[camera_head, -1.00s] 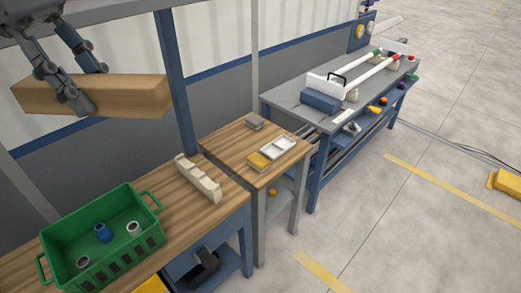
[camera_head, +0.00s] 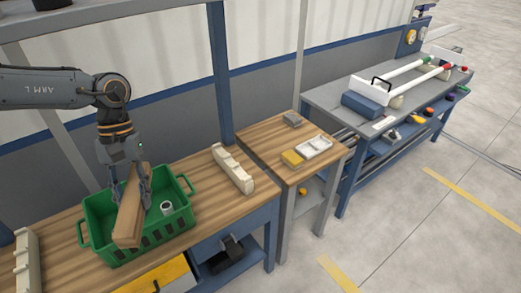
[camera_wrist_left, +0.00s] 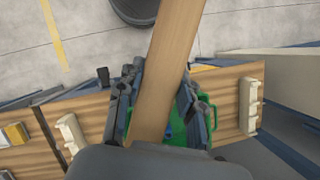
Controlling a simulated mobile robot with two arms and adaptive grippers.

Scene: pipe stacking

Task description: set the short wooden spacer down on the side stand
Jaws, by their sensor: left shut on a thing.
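The short wooden spacer (camera_head: 128,225) is a plain brown block. My left gripper (camera_head: 132,192) is shut on it and holds it above the green crate, one end pointing towards the camera. In the left wrist view the spacer (camera_wrist_left: 168,65) runs lengthwise between the fingers (camera_wrist_left: 158,112). The side stand (camera_head: 268,137) looks to be the small wood-topped table right of the workbench, well to the right of the gripper. My right gripper is not in view.
The green crate (camera_head: 183,222) on the workbench (camera_head: 207,205) holds pipe pieces, partly hidden. Cream notched racks (camera_head: 232,168) (camera_head: 26,262) stand on the bench. A grey block (camera_head: 293,119), a yellow block (camera_head: 291,158) and a white tray (camera_head: 314,147) occupy the stand. A blue post (camera_head: 219,75) rises behind.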

